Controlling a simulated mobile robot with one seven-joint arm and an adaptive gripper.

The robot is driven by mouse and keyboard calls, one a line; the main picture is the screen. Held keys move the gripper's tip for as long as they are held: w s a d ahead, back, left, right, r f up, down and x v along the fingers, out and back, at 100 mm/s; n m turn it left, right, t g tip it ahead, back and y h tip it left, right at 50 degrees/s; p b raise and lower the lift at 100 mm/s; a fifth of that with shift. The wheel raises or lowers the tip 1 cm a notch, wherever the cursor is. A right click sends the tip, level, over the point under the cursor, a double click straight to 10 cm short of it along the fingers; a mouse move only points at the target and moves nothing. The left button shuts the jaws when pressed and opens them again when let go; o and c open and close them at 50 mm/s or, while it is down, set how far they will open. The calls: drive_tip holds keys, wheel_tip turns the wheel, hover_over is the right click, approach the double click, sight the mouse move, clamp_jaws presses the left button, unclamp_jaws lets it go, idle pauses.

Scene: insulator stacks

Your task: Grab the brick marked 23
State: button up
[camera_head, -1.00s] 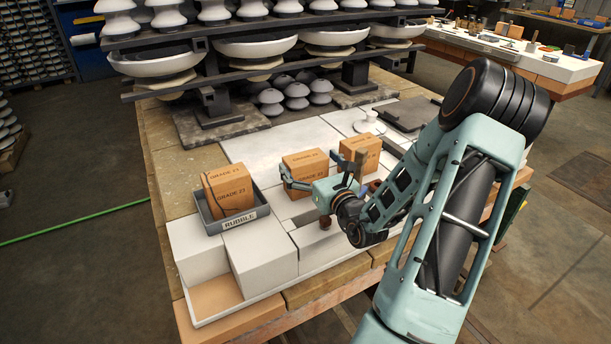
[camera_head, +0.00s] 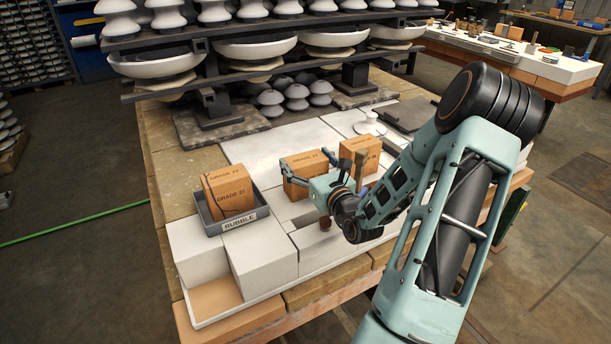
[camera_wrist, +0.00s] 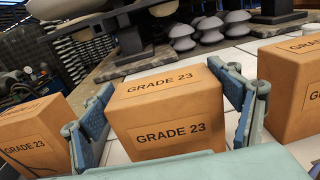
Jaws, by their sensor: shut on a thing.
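An orange-brown brick labelled GRADE 23 (camera_wrist: 172,134) stands upright in the middle of the wrist view. It is the middle brick in the head view (camera_head: 304,162). My gripper (camera_wrist: 160,80) is shut on it, one blue-grey finger on each side. The brick rests at the worktop, and I see no clear gap under it; its base is partly hidden by the gripper. A second brick, also labelled GRADE 23 in the wrist view (camera_wrist: 30,138), sits tilted in the grey RUBBLE tray (camera_head: 240,223). A third brick (camera_head: 366,153) stands to the right, its number cut off in the wrist view.
Large white blocks (camera_head: 262,250) stand at the front left of the bench. Shelves with white insulators (camera_head: 255,48) rise behind. A white insulator piece (camera_head: 370,126) stands behind the right brick. The pale worktop (camera_head: 262,148) left of the middle brick is clear.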

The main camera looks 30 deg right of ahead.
drive_tip(key=shift+r, duration=0.1)
drive_tip(key=shift+c, duration=1)
drive_tip(key=shift+r, duration=0.1)
